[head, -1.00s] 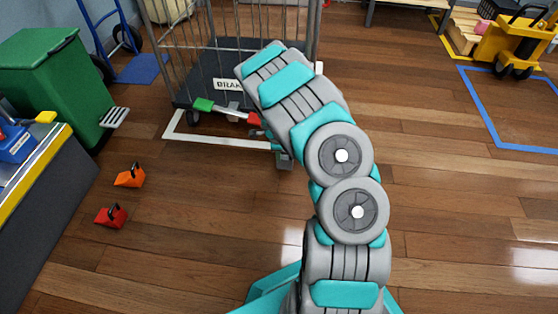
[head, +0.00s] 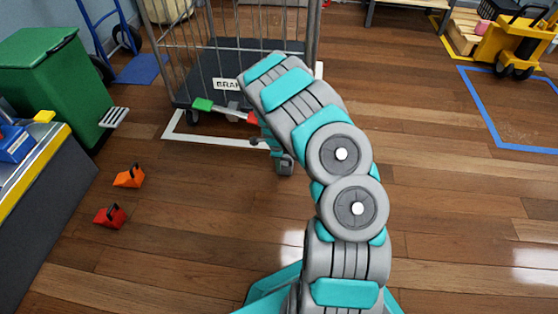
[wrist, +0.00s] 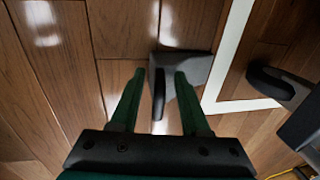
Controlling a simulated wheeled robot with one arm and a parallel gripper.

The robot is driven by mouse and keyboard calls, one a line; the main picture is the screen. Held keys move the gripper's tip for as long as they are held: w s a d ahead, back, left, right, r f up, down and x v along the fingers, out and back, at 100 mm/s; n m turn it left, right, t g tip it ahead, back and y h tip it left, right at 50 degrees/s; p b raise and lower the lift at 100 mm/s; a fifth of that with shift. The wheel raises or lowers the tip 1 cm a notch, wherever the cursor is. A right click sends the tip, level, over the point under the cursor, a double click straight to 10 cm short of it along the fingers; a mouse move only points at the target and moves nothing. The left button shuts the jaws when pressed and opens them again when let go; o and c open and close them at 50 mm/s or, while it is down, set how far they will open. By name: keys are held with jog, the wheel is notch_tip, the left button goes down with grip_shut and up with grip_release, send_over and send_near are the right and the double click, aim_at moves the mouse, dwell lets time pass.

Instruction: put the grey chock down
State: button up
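The grey chock (wrist: 191,71), with its black handle (wrist: 158,98), appears in the wrist view on the wooden floor, beside the white floor line. My gripper (wrist: 160,73) is open, with one dark green finger on each side of the handle and a gap to both. In the head view the end of my arm is low in front of the cage trolley, by the white line. My arm hides part of that area, and I cannot clearly tell the chock from the gripper there.
The cage trolley (head: 214,84) stands inside the white floor outline (head: 200,143). An orange chock (head: 129,177) and a red chock (head: 110,215) lie on the floor at left, near the bench and green bin (head: 50,80). The floor at right is clear up to the blue outline (head: 490,110).

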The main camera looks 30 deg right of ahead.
jog(key=shift+r, duration=0.1)
jog(key=s+a+r+n+p, duration=0.1)
jog(key=s+a+r+n, duration=0.25)
jog(key=r, duration=0.55)
jog(key=s+a+r+n+g, duration=0.1)
jog(key=s+a+r+n, duration=0.1)
jog(key=s+r, duration=0.5)
jog(key=s+a+r+n+p, duration=0.1)
jog(key=s+a+r+n, duration=0.15)
jog(key=r, duration=0.85)
jog(key=s+a+r+n+g, duration=0.1)
jog(key=s+a+r+n, duration=0.2)
jog(key=s, duration=0.6)
jog(key=s+a+r+n+y, duration=0.1)
jog(key=s+a+r+n, duration=0.2)
jog(key=s+n, duration=0.5)
jog(key=s+a+r+n+g, duration=0.1)
jog(key=s+a+r+n, duration=0.2)
jog(key=s, duration=0.8)
jog(key=shift+a+r+n+g, duration=0.2)
jog(key=shift+r+n+g, duration=0.1)
jog(key=shift+r+n, duration=0.9)
jog(key=shift+f, duration=0.2)
